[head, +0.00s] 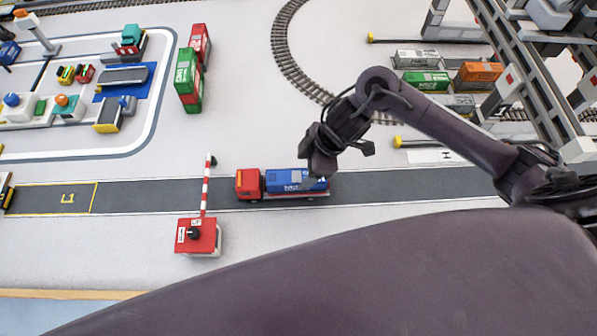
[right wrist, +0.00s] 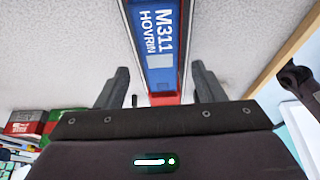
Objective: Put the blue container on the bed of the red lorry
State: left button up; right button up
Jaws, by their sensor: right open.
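The red lorry (head: 248,184) stands on the grey road in the head view, its cab to the left. The blue container (head: 285,180) lies lengthwise on its bed, behind the cab. In the right wrist view the container (right wrist: 160,35) shows its lettered top, with a red part of the lorry (right wrist: 166,98) below it. My right gripper (head: 314,178) is over the container's right part. Its fingers (right wrist: 160,85) are apart, with the container seen between and beyond them, and no grip on it shows. My left gripper is out of view.
Stacked green and red containers (head: 190,80) stand behind. A gantry crane (head: 530,70) and more containers (head: 478,76) are at the right.

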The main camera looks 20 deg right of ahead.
jog(key=v, duration=0.6)
jog(key=shift+r, duration=0.25)
jog(key=shift+s+d, duration=0.1)
